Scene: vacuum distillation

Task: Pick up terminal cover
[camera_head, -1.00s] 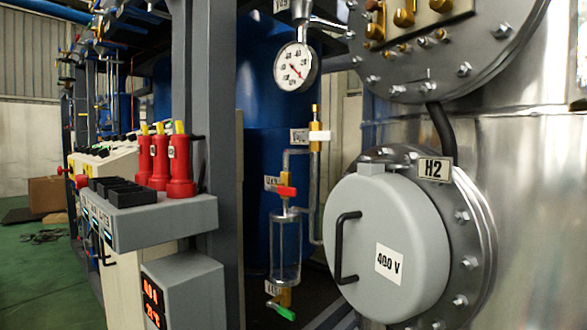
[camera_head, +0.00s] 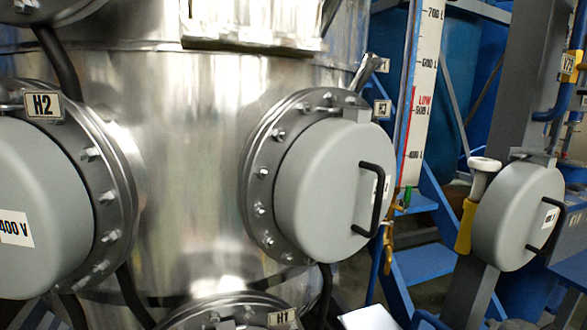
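Three round grey covers show. The cover by the H2 tag (camera_head: 45,190) is cut off by the left edge and bears a "400 V" label. A second cover (camera_head: 322,190) sits on a bolted flange of the steel vessel in the middle, with a black handle (camera_head: 374,205) on its face. A third cover (camera_head: 510,222), also with a black handle (camera_head: 548,228), is at the right, apart from the vessel and in front of a grey post. I cannot tell what holds it. Which one the task means is not shown. My gripper is not in view.
The shiny steel vessel (camera_head: 185,130) fills the left and middle. A level scale (camera_head: 420,90) and blue steps (camera_head: 415,262) stand behind the middle cover. A yellow-handled item (camera_head: 467,226) is left of the third cover. Another flange, tagged H1 (camera_head: 282,318), is at the bottom.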

